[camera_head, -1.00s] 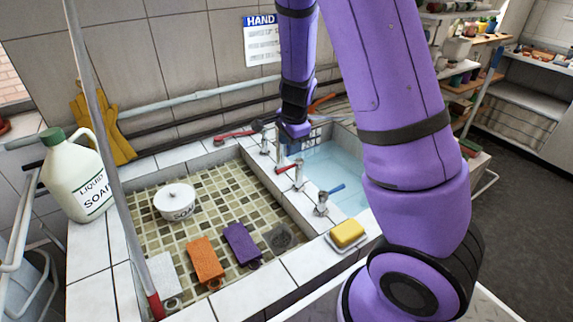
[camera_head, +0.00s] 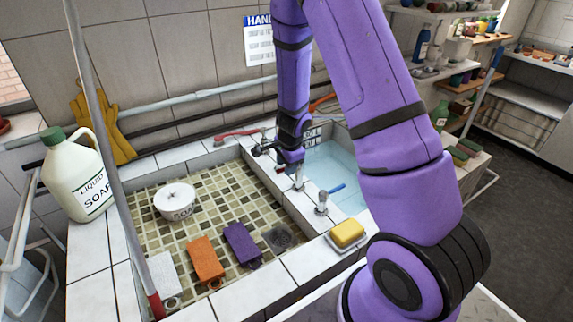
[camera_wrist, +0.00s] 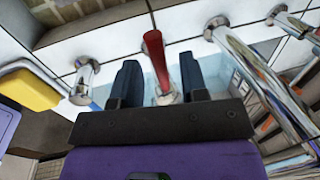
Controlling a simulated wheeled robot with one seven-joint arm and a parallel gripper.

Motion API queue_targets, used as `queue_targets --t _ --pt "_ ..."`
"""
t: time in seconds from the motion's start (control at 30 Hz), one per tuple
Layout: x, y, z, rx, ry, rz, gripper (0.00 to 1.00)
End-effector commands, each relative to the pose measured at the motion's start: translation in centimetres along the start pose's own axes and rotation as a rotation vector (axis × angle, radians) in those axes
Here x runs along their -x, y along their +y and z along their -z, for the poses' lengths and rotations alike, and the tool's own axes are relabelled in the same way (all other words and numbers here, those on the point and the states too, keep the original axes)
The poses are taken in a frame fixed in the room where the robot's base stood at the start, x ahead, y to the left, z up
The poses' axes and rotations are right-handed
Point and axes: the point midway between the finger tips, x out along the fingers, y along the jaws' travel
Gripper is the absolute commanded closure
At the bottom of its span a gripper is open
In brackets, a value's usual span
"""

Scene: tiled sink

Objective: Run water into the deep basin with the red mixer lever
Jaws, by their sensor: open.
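The red mixer lever (camera_wrist: 155,55) stands between the two open fingers of my gripper (camera_wrist: 160,83) in the wrist view, on a chrome post. The fingers are on either side of it, and I cannot tell whether either touches it. In the head view my gripper (camera_head: 264,149) hangs over the divider between the two basins and hides most of the lever. The deep basin (camera_head: 335,165) is at the right, light blue inside and partly hidden by my arm. A chrome spout (camera_wrist: 250,65) shows at the right of the wrist view.
A blue lever (camera_head: 336,188) stands on a nearer chrome post (camera_head: 321,204). A yellow sponge (camera_head: 347,232) lies on the front ledge. The shallow tiled basin (camera_head: 150,212) holds a white bowl (camera_head: 176,202) and orange and purple blocks. A red-handled brush (camera_head: 238,133) lies behind.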

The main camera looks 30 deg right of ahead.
Motion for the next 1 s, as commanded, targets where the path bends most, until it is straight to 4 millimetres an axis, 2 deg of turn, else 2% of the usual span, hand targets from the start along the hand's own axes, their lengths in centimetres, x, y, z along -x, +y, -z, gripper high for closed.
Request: queue_targets --t 0.1,0.27,0.3,0.67,1.0 --pt "0.01 -0.01 -0.01 0.000 0.000 0.000 0.60" --pt "0.02 -0.01 -0.01 0.001 0.000 0.000 0.97" --pt "0.02 -0.02 -0.01 0.001 0.000 0.000 1.00" --pt "0.05 -0.01 0.04 0.026 -0.005 0.001 1.00" --pt "0.09 0.21 0.19 0.219 -0.043 0.001 1.00"
